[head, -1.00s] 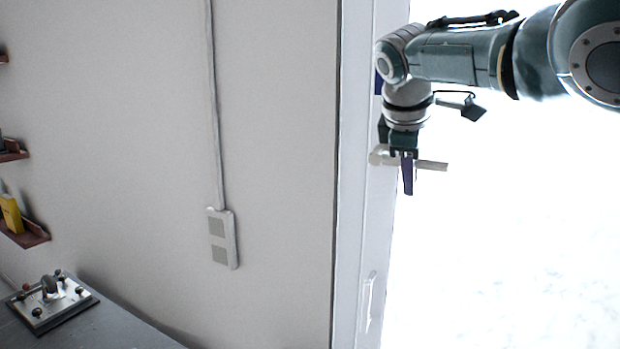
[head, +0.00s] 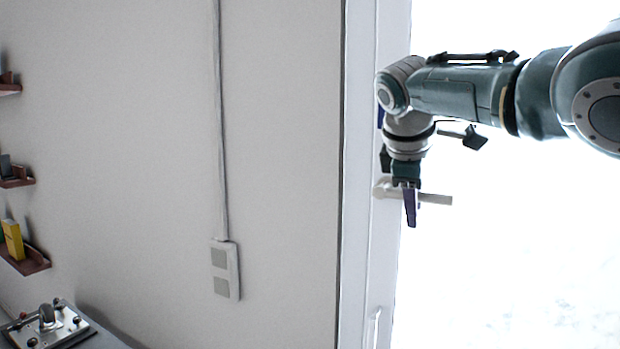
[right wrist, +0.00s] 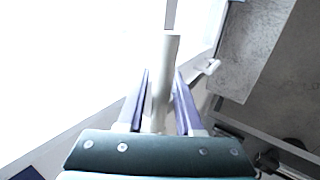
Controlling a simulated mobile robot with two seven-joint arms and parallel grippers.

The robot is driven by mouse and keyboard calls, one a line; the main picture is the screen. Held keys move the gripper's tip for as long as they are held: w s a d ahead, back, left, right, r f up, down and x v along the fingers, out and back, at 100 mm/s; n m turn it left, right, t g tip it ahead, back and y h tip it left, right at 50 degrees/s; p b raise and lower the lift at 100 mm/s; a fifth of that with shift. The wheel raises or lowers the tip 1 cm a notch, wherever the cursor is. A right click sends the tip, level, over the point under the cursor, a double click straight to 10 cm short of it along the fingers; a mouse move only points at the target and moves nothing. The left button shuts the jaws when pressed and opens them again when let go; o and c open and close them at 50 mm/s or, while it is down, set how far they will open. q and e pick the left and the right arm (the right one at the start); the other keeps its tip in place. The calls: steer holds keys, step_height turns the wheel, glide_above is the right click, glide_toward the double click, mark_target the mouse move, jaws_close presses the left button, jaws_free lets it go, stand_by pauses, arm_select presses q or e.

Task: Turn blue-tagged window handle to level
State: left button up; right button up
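The window handle (head: 435,199) is a pale beige lever on the white window frame. In the head view it points right, nearly level, its free end slightly lower. A blue patch (head: 380,117), likely the tag, shows on the frame above it, mostly hidden by my right wrist. My right gripper (head: 410,205) reaches down at the lever, one purple finger in front of it. In the right wrist view, the lever (right wrist: 167,70) lies between the two purple fingers (right wrist: 162,80), with a narrow gap visible on its left. The fingers look apart. My left gripper is out of view.
A second pale handle (head: 373,325) sits lower on the frame. A wall socket box (head: 225,270) with a cable is left of the window. Small shelves (head: 30,262) and a bench with a metal fixture (head: 45,325) are far left. The space around the lever looks clear.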

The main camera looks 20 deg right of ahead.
steer(key=b+v, duration=0.3)
steer(key=v, duration=0.6)
steer(key=shift+b, duration=0.4)
steer(key=shift+s, duration=0.1)
